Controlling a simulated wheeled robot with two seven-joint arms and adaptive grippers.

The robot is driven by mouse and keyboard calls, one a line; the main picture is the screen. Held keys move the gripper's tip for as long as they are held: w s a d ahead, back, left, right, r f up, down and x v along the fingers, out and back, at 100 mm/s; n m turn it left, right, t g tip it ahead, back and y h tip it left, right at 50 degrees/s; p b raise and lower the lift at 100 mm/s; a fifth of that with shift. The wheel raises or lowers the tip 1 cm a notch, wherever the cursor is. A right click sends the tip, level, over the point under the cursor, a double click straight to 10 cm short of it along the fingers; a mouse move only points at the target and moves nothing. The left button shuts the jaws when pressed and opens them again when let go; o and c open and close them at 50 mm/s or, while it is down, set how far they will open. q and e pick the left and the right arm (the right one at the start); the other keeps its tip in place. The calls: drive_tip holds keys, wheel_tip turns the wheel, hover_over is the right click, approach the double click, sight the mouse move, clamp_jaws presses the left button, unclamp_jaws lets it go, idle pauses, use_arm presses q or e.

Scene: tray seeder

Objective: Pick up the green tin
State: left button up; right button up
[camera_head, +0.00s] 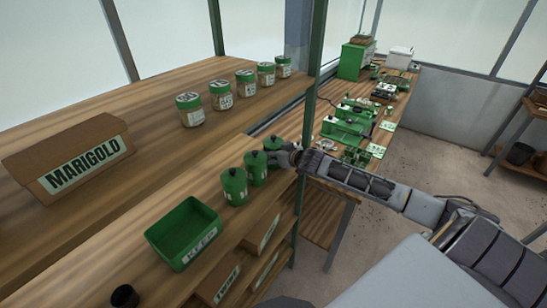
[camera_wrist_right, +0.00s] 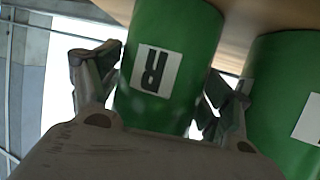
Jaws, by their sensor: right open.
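Three green tins with black knobs stand in a row on the wooden shelf: a near tin (camera_head: 234,187), a middle tin (camera_head: 255,172) and a far tin (camera_head: 270,144). My right gripper (camera_head: 284,157) is at the far tin, partly covering it. In the right wrist view, a green tin (camera_wrist_right: 185,35) with a white label marked "R" stands between the open fingers of my right gripper (camera_wrist_right: 158,88). A second green tin (camera_wrist_right: 275,80) is just beyond the right-hand finger. My left gripper is not in view.
A green open box (camera_head: 172,257) stands on the same shelf, nearer. Green-lidded jars (camera_head: 221,95) and a MARIGOLD box (camera_head: 75,155) are on the upper shelf. A green shelf post (camera_head: 308,110) rises close to my right gripper. Labelled drawers (camera_head: 222,285) sit below.

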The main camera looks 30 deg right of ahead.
sight(274, 136)
drive_tip(key=c, duration=1)
drive_tip(key=shift+r, duration=0.1)
drive_tip(key=shift+r+b, duration=0.75)
drive_tip(key=shift+r, duration=4.2)
